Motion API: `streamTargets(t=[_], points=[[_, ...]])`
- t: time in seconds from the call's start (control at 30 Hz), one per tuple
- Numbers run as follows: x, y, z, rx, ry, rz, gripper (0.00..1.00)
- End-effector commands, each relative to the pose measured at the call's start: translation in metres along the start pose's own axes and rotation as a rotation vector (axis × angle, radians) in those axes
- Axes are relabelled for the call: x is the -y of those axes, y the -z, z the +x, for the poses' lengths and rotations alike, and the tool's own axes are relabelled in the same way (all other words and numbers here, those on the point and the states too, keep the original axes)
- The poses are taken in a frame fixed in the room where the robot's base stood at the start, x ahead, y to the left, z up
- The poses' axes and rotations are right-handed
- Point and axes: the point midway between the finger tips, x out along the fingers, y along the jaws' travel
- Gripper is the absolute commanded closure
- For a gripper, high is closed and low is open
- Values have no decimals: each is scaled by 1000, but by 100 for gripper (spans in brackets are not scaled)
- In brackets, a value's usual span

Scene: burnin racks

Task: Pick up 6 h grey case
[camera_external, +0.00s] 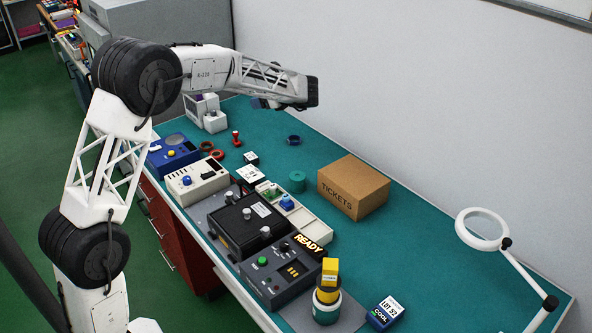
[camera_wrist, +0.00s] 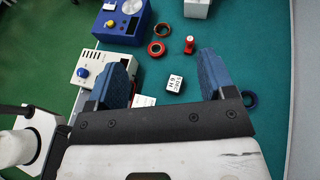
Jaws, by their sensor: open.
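The case (camera_wrist: 174,83) is a small block with a white top label that reads "6 H" and dark sides. It stands on the teal bench top, and in the external view the small block (camera_external: 251,158) sits behind the white label card. My gripper (camera_wrist: 166,72) is open and empty, its two blue fingers spread wide. In the wrist view the case shows between the fingers, nearer the right one. In the external view my gripper (camera_external: 264,103) is well above the bench, and its fingers are partly hidden by the arm.
Near the case are a red stamp (camera_external: 236,138), red rings (camera_external: 211,151), a dark blue ring (camera_external: 293,140) and a beige device (camera_external: 196,183).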

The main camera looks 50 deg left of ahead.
Motion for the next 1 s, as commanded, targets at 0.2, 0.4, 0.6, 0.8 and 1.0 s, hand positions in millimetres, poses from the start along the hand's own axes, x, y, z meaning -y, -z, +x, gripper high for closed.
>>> streamTargets(t=[0.2,0.4,0.6,0.8,1.0], points=[[-1,60,24,-1,-2,6,24],[-1,116,47,-1,-2,6,24],[-1,181,74,-1,-3,7,24],[-1,221,90,-1,-1,2,24],[-1,229,94,-1,-1,0,24]])
